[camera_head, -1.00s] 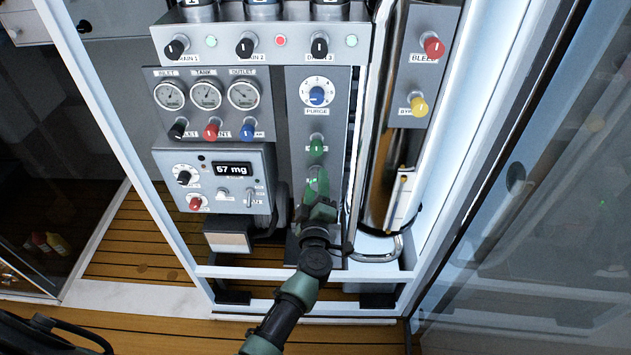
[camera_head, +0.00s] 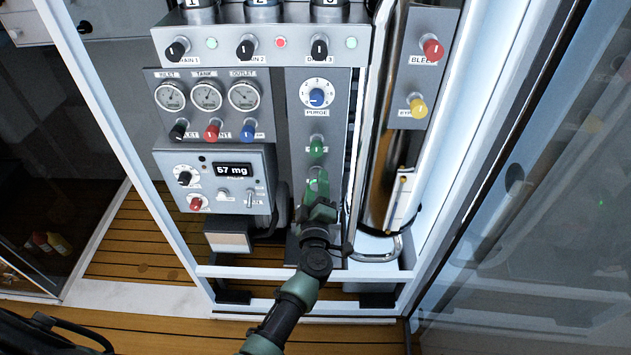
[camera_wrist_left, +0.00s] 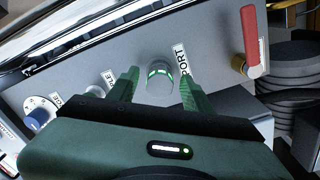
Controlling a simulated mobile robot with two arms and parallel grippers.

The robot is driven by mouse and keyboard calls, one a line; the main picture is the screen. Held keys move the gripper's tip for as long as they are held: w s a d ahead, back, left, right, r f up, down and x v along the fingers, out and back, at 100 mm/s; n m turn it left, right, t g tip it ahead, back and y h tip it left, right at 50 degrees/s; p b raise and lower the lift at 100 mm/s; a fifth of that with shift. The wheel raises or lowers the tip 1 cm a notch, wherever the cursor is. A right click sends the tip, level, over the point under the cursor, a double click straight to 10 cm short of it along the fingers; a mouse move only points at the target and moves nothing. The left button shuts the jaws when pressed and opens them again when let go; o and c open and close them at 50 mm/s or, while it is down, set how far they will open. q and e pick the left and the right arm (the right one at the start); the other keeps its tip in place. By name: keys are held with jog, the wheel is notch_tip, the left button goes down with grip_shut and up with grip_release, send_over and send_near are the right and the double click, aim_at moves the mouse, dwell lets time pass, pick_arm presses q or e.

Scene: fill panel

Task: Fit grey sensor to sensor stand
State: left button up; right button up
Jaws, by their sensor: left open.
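My left gripper (camera_head: 318,190) reaches up to the lower part of the grey panel column below the green knob. In the left wrist view, its two green fingers (camera_wrist_left: 159,76) are apart. A short grey cylinder with a lit green ring (camera_wrist_left: 159,74) stands between them, next to a label reading PORT. I see a gap on each side of it. I cannot tell for sure whether this cylinder is the grey sensor. I cannot clearly make out a sensor stand. My right gripper is out of view.
The purge dial (camera_head: 317,93) and green knob (camera_head: 317,146) sit above the hand. A meter box (camera_head: 215,178) reading 57 mg is at left, a shiny tank (camera_head: 383,185) at right. A red lever (camera_wrist_left: 251,38) shows in the left wrist view. A frame rail (camera_head: 230,272) runs below.

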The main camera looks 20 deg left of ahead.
aim_at(316, 188)
pick_arm(q)
jog(key=shift+c, duration=0.3)
grip_shut()
dwell(1.1)
dwell(0.3)
jog(key=shift+p+v, duration=1)
jog(key=shift+v, duration=1.95)
jog(key=shift+r, duration=0.1)
